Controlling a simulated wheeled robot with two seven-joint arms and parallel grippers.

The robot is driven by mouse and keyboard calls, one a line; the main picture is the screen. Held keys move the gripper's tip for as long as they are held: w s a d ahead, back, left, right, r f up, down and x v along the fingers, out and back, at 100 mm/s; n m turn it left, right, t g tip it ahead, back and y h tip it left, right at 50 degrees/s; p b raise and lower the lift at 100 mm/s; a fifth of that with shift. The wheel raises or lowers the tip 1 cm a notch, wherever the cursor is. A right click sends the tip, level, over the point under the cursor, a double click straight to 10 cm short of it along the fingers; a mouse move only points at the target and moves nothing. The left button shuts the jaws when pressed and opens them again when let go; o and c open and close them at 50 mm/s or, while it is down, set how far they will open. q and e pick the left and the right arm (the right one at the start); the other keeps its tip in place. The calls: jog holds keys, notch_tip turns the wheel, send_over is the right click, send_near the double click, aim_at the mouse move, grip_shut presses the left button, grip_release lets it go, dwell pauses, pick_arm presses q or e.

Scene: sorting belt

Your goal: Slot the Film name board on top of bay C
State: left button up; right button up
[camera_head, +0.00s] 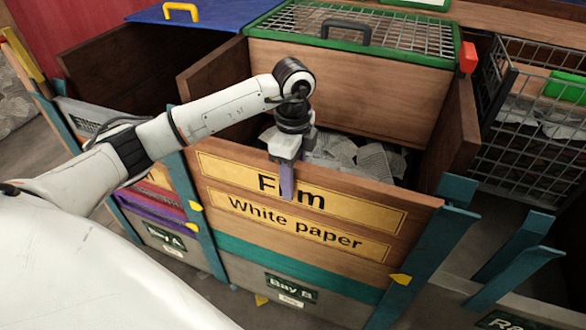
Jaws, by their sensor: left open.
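The Film name board (355,208) is a wooden plank with a yellow label. It sits upright between teal posts at the front of bay B (340,304), directly above the White paper board (270,219). My left gripper (287,180) points down at the Film board's top edge. One finger hangs in front of the label and covers part of the word; the other finger is hidden. The gripper is open. Bay C appears to be at the lower right, where a green label (505,322) is cut off by the frame. My right gripper is out of view.
Crumpled paper (345,152) lies in the bay behind the boards. A green-framed mesh lid (400,37) is behind it. A wire basket (530,130) stands at right. Teal posts (520,250) rise at lower right, with open space between them. Bay A (168,240) is at left.

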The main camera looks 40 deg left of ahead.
pick_arm(q)
jog(key=shift+c, duration=0.5)
grip_shut()
dwell(0.9)
jog(key=c, duration=0.8)
grip_release()
grip_shut()
